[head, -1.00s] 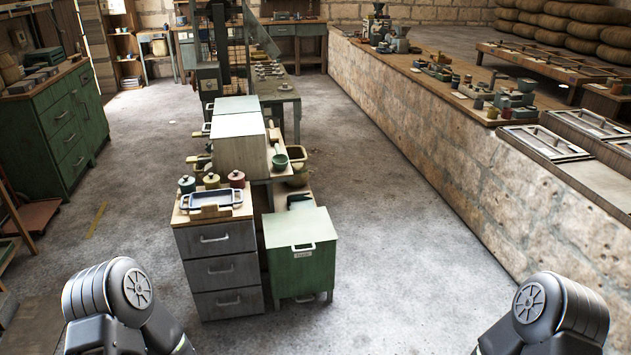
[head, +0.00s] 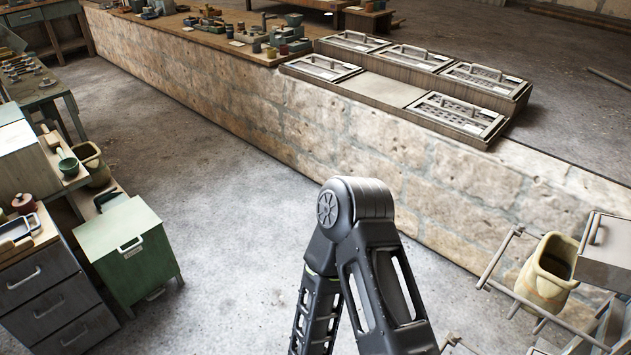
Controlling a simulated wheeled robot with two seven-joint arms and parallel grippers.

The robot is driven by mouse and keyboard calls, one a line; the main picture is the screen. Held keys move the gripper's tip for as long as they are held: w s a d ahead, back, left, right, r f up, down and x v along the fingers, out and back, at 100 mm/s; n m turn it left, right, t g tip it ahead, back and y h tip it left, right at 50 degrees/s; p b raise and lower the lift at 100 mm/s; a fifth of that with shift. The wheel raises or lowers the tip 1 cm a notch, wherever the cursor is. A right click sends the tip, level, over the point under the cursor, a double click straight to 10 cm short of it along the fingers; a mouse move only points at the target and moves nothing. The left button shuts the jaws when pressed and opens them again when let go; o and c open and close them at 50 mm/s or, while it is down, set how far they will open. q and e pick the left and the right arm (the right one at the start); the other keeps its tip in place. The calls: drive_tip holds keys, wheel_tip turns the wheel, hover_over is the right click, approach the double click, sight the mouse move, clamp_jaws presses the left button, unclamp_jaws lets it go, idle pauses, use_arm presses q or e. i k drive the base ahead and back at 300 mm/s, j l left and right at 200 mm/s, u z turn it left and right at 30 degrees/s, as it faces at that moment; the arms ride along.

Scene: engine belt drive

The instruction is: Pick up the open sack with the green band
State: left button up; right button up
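No open sack with a green band can be made out for certain. A pale yellow open-topped vessel (head: 548,272), perhaps a sack, leans on a rack at the lower right of the head view, and I see no green band on it. Another yellowish open vessel (head: 93,168) stands at the left beside a green bowl. One of my arms rises in the bottom middle, showing only its upper links. Neither gripper is in view.
A long stone counter (head: 290,120) runs diagonally across, with lidded metal trays (head: 458,113) on top. A green cabinet (head: 130,250) and a grey drawer unit (head: 50,300) stand at the left. The concrete floor (head: 215,200) between them and the counter is clear.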

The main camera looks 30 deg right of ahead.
sight(88, 152)
drive_tip(key=i+j+u, duration=0.15)
drive_tip(key=i+j, duration=0.3)
drive_tip(key=i+j+u, duration=0.1)
drive_tip(key=i+j, duration=0.35)
drive_tip(key=i+j+u, duration=0.15)
drive_tip(key=i+j, duration=0.2)
drive_tip(key=i, duration=0.2)
drive_tip(key=i+j+u, duration=0.1)
drive_tip(key=i+j, duration=0.25)
drive_tip(key=i, duration=0.2)
drive_tip(key=l+z, duration=0.15)
drive_tip(key=l, duration=0.2)
drive_tip(key=i+l+z, duration=0.2)
drive_tip(key=l+z, duration=0.15)
drive_tip(key=l, duration=0.25)
drive_tip(key=i+l, duration=0.1)
drive_tip(key=l, duration=0.7)
drive_tip(key=i+l+u, duration=0.1)
drive_tip(key=l, duration=0.65)
drive_tip(key=i+l, duration=0.1)
drive_tip(key=l, duration=0.7)
drive_tip(key=i+l, duration=0.2)
drive_tip(key=l, duration=0.15)
drive_tip(key=i+l+u, duration=0.1)
drive_tip(key=l, duration=0.25)
drive_tip(key=i+l, duration=0.25)
drive_tip(key=i+l+u, duration=0.1)
drive_tip(key=l, duration=0.35)
drive_tip(key=i, duration=0.05)
